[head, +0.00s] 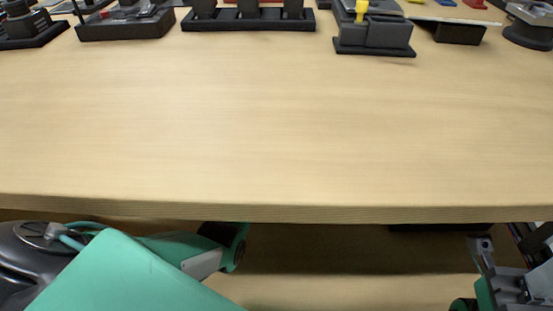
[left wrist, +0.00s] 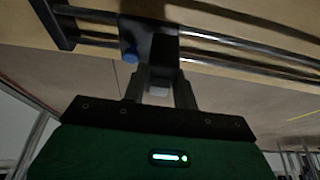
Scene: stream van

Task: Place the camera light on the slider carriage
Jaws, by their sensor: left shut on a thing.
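In the left wrist view, my left gripper (left wrist: 160,84) is shut on a small grey piece (left wrist: 158,88), which looks like part of the camera light. Most of it is hidden by the fingers. Directly beyond the fingertips is a dark block with a blue knob (left wrist: 128,55), which looks like the slider carriage, at two metal rails (left wrist: 240,37). I cannot tell whether the held piece touches it. In the head view the left fingertips are out of sight. Part of my right arm, perhaps its gripper (head: 483,252), shows at bottom right; its jaw state is unclear.
The wooden tabletop (head: 270,130) is bare across its front and middle. Along its back stand a black tray with slots (head: 250,20), a dark block with a yellow knob (head: 375,38) and a dark clear-topped box (head: 127,24). My arms are below the table's front edge (head: 300,212).

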